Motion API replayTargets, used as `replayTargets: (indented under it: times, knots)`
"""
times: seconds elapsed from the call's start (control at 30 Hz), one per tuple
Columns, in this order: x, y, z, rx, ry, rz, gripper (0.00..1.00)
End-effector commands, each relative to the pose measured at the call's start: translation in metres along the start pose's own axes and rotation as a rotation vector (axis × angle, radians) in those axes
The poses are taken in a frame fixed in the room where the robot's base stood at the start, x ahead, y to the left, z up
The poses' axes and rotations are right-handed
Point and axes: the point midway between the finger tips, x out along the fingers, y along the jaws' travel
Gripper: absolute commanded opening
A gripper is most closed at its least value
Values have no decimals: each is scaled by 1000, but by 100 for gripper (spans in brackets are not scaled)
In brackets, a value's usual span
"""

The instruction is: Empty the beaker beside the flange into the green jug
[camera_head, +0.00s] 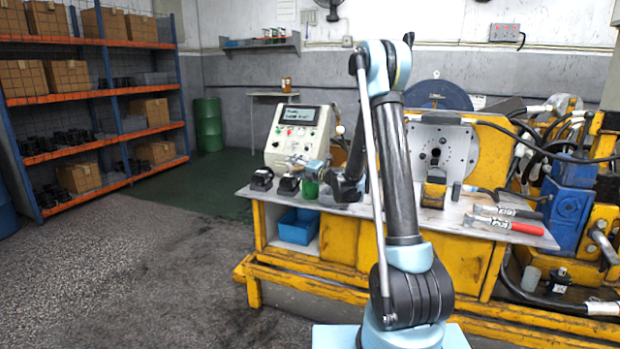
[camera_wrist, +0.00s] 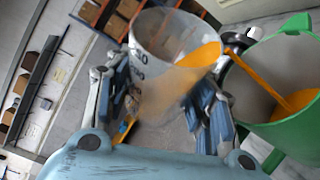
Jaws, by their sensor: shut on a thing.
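My gripper (camera_wrist: 160,100) is shut on a clear beaker (camera_wrist: 150,62) with dark markings, one finger on each side of it. The beaker is tilted to the right in the wrist view, and orange liquid (camera_wrist: 200,56) runs over its lip. The stream falls into the open green jug (camera_wrist: 292,137), where more orange shows inside. The jug stands at the right of the wrist view, its rim just beside the beaker's lip. In the head view the green jug (camera_head: 310,189) stands on the bench beside my gripper (camera_head: 312,166); the held beaker is not clear there.
A control box (camera_head: 299,133) stands behind the jug, and dark fittings (camera_head: 262,179) lie left of it. A yellow machine with a round-faced plate (camera_head: 441,150) is at the right. Hammers (camera_head: 505,222) lie on the bench's right side. A blue bin (camera_head: 299,226) sits below.

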Motion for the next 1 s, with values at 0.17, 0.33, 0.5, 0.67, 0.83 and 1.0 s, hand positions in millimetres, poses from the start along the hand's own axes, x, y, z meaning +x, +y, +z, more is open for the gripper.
replayTargets:
  times: [0.17, 0.33, 0.5, 0.67, 0.83, 1.0]
  knots:
    - [-1, 0, 1, 73, -13, 30, 23]
    - [-1, 0, 1, 71, -12, 29, 23]
    - [-1, 0, 1, 81, -14, 34, 23]
    - [-1, 0, 3, 146, -25, 61, 23]
    - [-1, 0, 3, 162, -27, 67, 23]
    - [-1, 0, 3, 161, -27, 67, 23]
